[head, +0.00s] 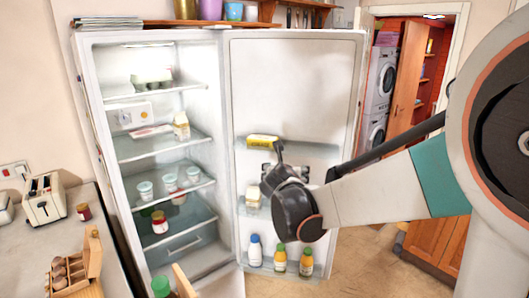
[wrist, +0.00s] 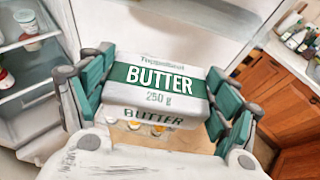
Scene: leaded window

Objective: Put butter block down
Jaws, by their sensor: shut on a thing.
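The butter block (wrist: 155,88) is a white pack with a green band reading BUTTER, 250 g. It fills the middle of the wrist view. My gripper (wrist: 158,100) is shut on it, with a green-padded finger at each side. In the head view my gripper (head: 272,172) is in front of the open fridge door (head: 297,85), by its shelves. I cannot clearly make out the held block there, as my dark wrist covers part of that area. In the wrist view, bottles on the door show below the block.
A yellow pack (head: 262,141) is at the upper door shelf, and a pale block (head: 252,199) is lower. Several bottles (head: 279,258) stand on the bottom door shelf. The open fridge (head: 160,150) holds cups (head: 145,190), a jar (head: 159,221) and cartons. A counter (head: 60,235) is at left.

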